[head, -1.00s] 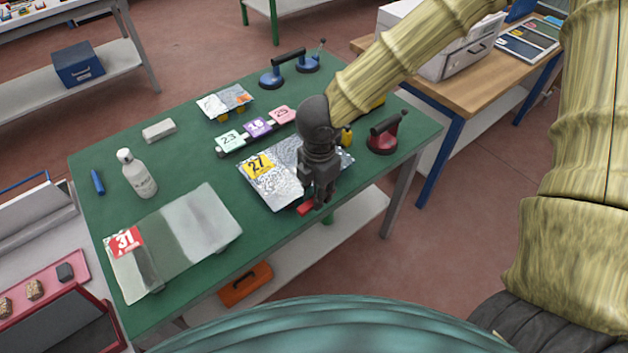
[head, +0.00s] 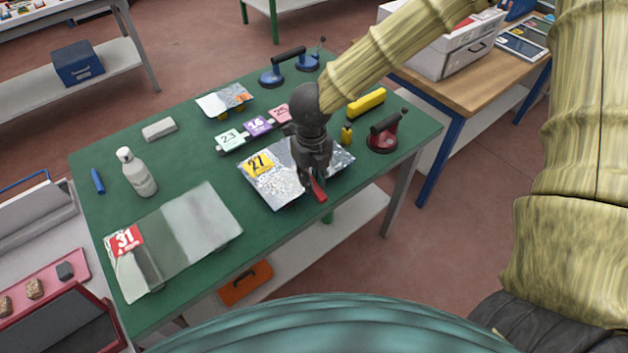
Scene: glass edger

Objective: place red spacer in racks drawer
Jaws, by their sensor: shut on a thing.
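My gripper (head: 312,187) is shut on the red spacer (head: 319,193), near the front edge of the green table. The spacer is a small red bar, partly hidden by the fingers, and it looks tilted. Whether it is clear of the table is hard to tell. Behind my gripper lies a shiny textured glass sheet (head: 277,188) with a yellow 27 tag, partly covered by my gripper. I cannot tell which drawer is the racks drawer; a grey-white drawer unit (head: 452,55) with a handle stands on the wooden bench at the upper right.
The green table (head: 95,180) also holds a glass sheet tagged 31 (head: 205,218), a white bottle (head: 140,178), a red suction lifter (head: 384,138), a yellow bar (head: 366,102) and a blue double suction lifter (head: 288,66). An orange box (head: 246,283) sits on the shelf below. The wooden bench (head: 438,90) is right.

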